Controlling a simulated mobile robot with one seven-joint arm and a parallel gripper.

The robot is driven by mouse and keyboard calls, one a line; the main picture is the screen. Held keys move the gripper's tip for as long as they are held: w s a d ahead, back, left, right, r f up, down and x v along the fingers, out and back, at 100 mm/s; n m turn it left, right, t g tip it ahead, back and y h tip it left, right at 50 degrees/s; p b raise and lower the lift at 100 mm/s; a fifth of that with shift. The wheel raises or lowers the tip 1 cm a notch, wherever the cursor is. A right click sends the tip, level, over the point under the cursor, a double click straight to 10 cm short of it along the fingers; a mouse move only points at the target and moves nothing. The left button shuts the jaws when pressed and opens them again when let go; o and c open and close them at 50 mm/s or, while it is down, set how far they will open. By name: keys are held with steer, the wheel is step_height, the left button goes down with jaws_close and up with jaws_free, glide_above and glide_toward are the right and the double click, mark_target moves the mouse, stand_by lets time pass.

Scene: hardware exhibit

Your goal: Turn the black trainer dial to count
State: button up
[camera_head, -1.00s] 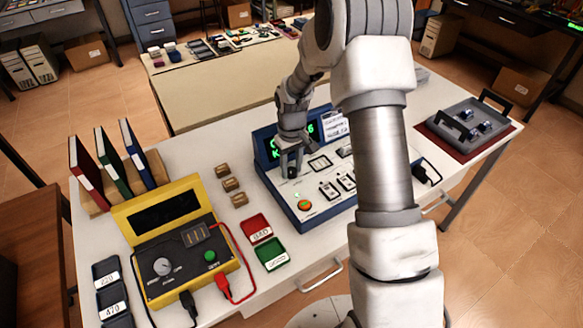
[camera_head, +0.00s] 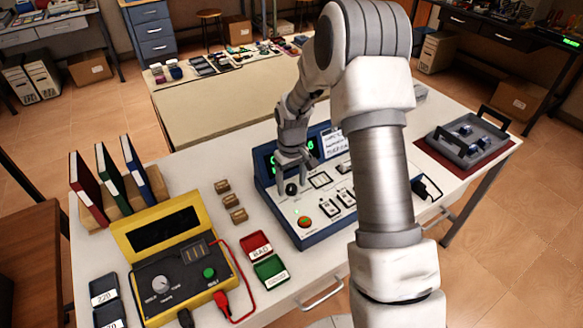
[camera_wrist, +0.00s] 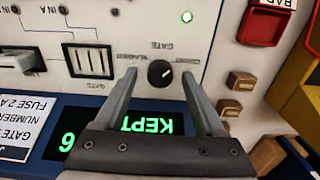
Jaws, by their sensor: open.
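The black trainer dial (camera_wrist: 160,73) sits on the white panel of the blue trainer box. It also shows in the head view (camera_head: 291,188). In the wrist view it stands between the two spread fingers of my gripper (camera_wrist: 159,71), with clear gaps on both sides. Labels around it read upside down; GATE is legible, the right one is too small to read. A pale mark shows on the dial's face. In the head view my gripper (camera_head: 293,168) is open just above the dial, apart from it. The trainer screen (camera_wrist: 150,123) shows green KEPT and a 6, partly hidden by my gripper.
Switches (camera_head: 336,198) and an orange-red button (camera_head: 305,222) share the panel. A yellow meter (camera_head: 175,262), red tray (camera_head: 256,245) and green tray (camera_head: 271,269) stand left and in front. Small brown blocks (camera_head: 230,200) lie beside the box. A grey tray (camera_head: 468,140) is at right.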

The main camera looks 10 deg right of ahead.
mark_target(292, 187)
step_height(292, 187, up, 17)
steer(key=shift+p, duration=0.4)
steer(key=shift+r, duration=0.1)
steer(key=s+r+m+t, duration=0.2)
steer(key=s+r+t, duration=0.1)
steer(key=s+r, duration=0.95)
steer(key=s+m+t, duration=0.1)
steer(key=s+t, duration=0.1)
steer(key=s, duration=1.2)
steer(key=shift+s+f+t, duration=0.25)
steer(key=shift+s+t, duration=0.05)
steer(key=shift+s, duration=0.1)
